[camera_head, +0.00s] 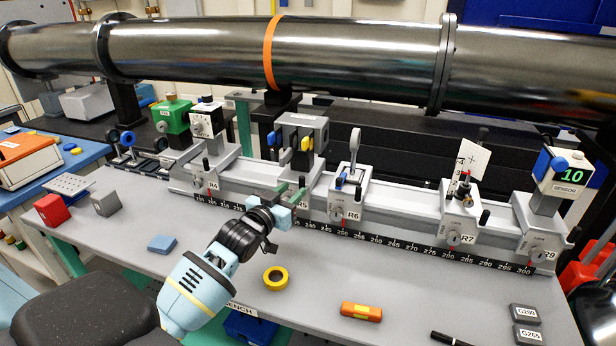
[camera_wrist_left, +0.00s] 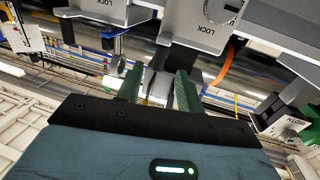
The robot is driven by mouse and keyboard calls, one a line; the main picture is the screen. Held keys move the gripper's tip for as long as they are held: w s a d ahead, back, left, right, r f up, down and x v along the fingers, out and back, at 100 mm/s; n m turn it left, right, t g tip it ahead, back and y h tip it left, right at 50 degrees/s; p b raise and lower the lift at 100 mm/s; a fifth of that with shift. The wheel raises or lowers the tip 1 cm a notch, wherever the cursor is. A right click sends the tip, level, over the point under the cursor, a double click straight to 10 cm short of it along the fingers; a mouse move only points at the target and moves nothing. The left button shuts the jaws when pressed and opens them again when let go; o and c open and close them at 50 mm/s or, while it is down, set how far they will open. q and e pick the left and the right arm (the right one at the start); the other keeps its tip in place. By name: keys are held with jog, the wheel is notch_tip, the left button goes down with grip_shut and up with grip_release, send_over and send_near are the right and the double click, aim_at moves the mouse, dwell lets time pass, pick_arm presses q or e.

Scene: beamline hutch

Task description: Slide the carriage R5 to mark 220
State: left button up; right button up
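The carriage R5 (camera_head: 302,180) sits on the rail left of centre in the head view, with its label partly hidden by my left gripper. My left gripper (camera_head: 291,191) is at the front of R5, with its green fingers pointing at the carriage. In the left wrist view, the two fingers (camera_wrist_left: 160,88) stand apart with a dark post (camera_wrist_left: 158,62) between them; firm contact is not visible. The black number scale (camera_head: 390,247) runs along the rail front. My right gripper is not seen.
Carriage R4 (camera_head: 207,165) is left of R5; R6 (camera_head: 345,195) is close on its right. R7 (camera_head: 462,225) and R9 (camera_head: 540,235) are farther right. A yellow tape ring (camera_head: 275,278), a blue block (camera_head: 161,243) and an orange object (camera_head: 361,311) lie on the bench.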

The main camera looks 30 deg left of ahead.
aim_at(300, 184)
pick_arm(q)
jog(key=shift+w+a, duration=0.1)
jog(key=shift+w, duration=3.75)
grip_shut()
